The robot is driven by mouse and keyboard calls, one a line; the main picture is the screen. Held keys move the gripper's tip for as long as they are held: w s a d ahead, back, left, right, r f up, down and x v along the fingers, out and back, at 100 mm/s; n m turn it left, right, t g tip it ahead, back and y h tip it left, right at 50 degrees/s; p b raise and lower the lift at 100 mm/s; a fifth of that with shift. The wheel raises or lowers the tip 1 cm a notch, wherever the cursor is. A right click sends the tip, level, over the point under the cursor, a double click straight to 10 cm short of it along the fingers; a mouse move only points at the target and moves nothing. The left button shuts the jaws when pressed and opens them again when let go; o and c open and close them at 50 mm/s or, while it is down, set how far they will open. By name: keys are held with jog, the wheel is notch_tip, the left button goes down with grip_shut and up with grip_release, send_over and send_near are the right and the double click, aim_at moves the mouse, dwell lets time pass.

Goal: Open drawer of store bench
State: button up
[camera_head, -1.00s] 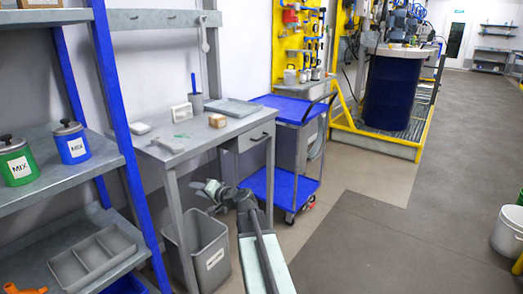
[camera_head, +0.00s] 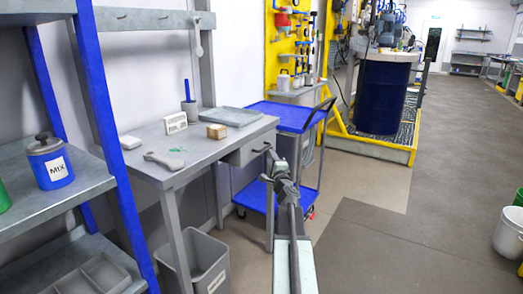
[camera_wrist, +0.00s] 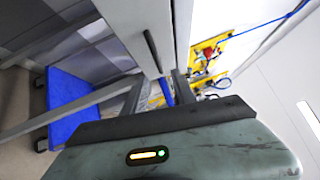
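The grey store bench (camera_head: 190,158) stands left of centre in the head view. Its drawer (camera_head: 240,153) is under the right end of the top, and the front looks flush with the bench. A dark bar handle (camera_head: 262,149) is on the drawer front. The wrist view shows the handle (camera_wrist: 152,50) on the grey drawer front (camera_wrist: 130,22). My gripper (camera_head: 273,162) is close in front of the handle, which it partly overlaps in the head view. In the wrist view my gripper (camera_wrist: 158,77) has its fingers apart, with the handle ahead of the gap; contact cannot be told.
A blue trolley (camera_head: 292,114) stands just right of the bench. A grey bin (camera_head: 205,268) is under the bench. A shelf rack (camera_head: 90,180) with a blue MIX pot (camera_head: 50,165) is at left. Open floor (camera_head: 400,245) lies to the right.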

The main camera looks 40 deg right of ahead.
jog(key=f+x, duration=0.1)
jog(key=x, duration=0.6)
jog(key=shift+w+r+p, duration=0.45)
jog(key=shift+r, duration=0.1)
jog(key=shift+a, duration=0.15)
grip_shut()
dwell(0.5)
